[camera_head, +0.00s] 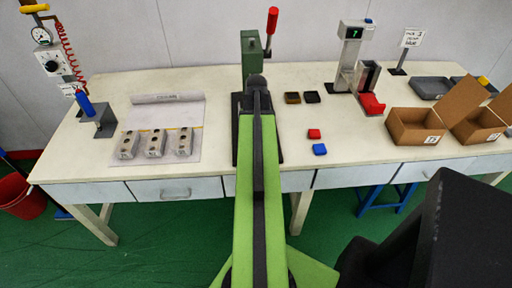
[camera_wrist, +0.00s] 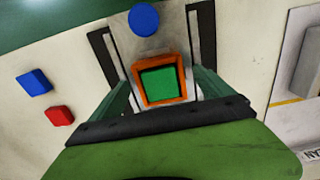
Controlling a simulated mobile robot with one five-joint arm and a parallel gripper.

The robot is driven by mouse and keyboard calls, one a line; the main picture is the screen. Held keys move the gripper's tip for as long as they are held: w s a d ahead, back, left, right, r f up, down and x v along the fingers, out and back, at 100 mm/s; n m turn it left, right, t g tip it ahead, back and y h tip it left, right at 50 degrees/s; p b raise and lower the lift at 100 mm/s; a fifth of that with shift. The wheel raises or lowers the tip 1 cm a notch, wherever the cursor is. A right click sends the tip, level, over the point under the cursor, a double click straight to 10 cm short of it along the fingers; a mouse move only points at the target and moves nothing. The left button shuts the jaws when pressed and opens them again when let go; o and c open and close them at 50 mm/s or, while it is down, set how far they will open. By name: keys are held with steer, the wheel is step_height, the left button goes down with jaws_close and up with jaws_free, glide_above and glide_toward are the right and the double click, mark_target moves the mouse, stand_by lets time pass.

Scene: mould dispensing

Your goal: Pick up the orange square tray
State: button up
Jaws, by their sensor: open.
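The orange square tray (camera_wrist: 160,60) is in the middle of the wrist view. It has a thick orange rim with a dark inner edge and a green square inside. It rests on a pale strip between two dark slotted parts. My gripper (camera_wrist: 164,82) is open, with one finger to the left of the tray and one to the right. I cannot tell whether the fingers touch it. In the head view my green arm reaches the bench (camera_head: 225,165) and hides the tray.
A blue disc (camera_wrist: 143,19) is just beyond the tray. A blue block (camera_wrist: 34,82) and a red block (camera_wrist: 59,116) lie to the left. In the head view, a green press (camera_head: 251,55) with a red-handled lever stands at the arm's end, and cardboard boxes (camera_head: 414,128) stand right.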

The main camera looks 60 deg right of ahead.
steer(key=shift+f, duration=0.1)
steer(key=c, duration=1.7)
steer(key=shift+p, duration=0.3)
step_height(320, 180, up, 4)
steer(key=p, duration=0.4)
steer(key=shift+r, duration=0.2)
steer(key=s+d+r+p, duration=0.1)
steer(key=s+r+p, duration=0.1)
steer(key=s, duration=0.1)
steer(key=s+d+r+p, duration=0.2)
steer(key=s, duration=0.2)
steer(key=s+d+r+p, duration=0.2)
steer(key=s, duration=0.1)
steer(key=shift+s+r+p, duration=0.25)
steer(key=shift+r+p, duration=0.05)
steer(key=shift+p, duration=0.1)
